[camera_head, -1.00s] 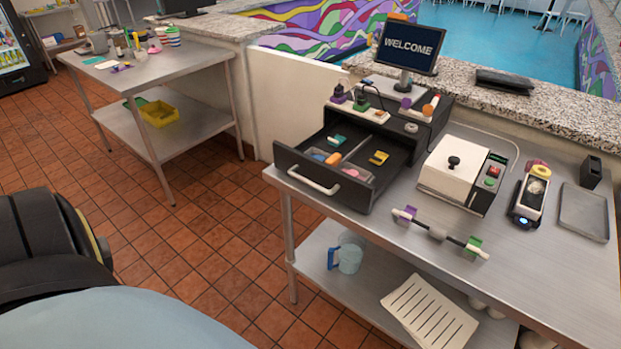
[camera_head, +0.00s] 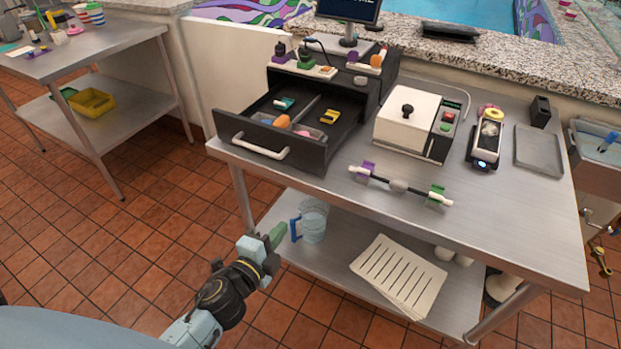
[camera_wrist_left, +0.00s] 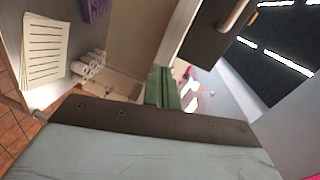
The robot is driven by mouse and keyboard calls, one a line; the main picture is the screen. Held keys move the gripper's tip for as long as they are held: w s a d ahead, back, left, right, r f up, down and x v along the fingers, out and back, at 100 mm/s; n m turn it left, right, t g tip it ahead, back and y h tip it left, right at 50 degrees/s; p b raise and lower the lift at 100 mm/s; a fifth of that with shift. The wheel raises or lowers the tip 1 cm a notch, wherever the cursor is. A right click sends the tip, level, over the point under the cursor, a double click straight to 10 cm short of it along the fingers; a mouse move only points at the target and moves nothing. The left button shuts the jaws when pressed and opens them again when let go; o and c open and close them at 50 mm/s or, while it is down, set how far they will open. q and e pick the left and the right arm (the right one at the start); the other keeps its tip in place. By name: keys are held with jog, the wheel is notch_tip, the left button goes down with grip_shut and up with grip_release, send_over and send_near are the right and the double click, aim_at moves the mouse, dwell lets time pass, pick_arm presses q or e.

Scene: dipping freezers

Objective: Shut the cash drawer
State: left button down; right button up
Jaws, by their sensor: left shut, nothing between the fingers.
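The black cash drawer (camera_head: 256,143) is pulled out at the front left of the steel table, with its white bar handle (camera_head: 261,146) facing me. Coloured items lie in its compartments. The drawer belongs to the black register unit (camera_head: 372,86) behind it. My left gripper (camera_head: 277,236) is low in front of the table, below the drawer and apart from it, near the blue-handled jug. Its green fingers (camera_wrist_left: 162,88) are shut and empty in the left wrist view. The drawer front and part of its handle (camera_wrist_left: 236,14) appear at the top of that view. My right gripper is not in view.
The steel table (camera_head: 330,199) carries a white-lidded box (camera_head: 406,122), a rod with purple and green ends (camera_head: 398,186), a card device (camera_head: 487,140) and a tray (camera_head: 538,149). Tiled floor is clear at left.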

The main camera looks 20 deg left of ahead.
pick_arm(q)
notch_tip(320, 180, up, 6)
jog(key=m+t, duration=0.2)
send_near(317, 164)
jog(key=shift+h, duration=0.4)
jog(key=w, duration=0.7)
jog(key=shift+d+r+p, duration=0.1)
jog(key=shift+r+p, duration=0.05)
jog(key=shift+p, duration=0.15)
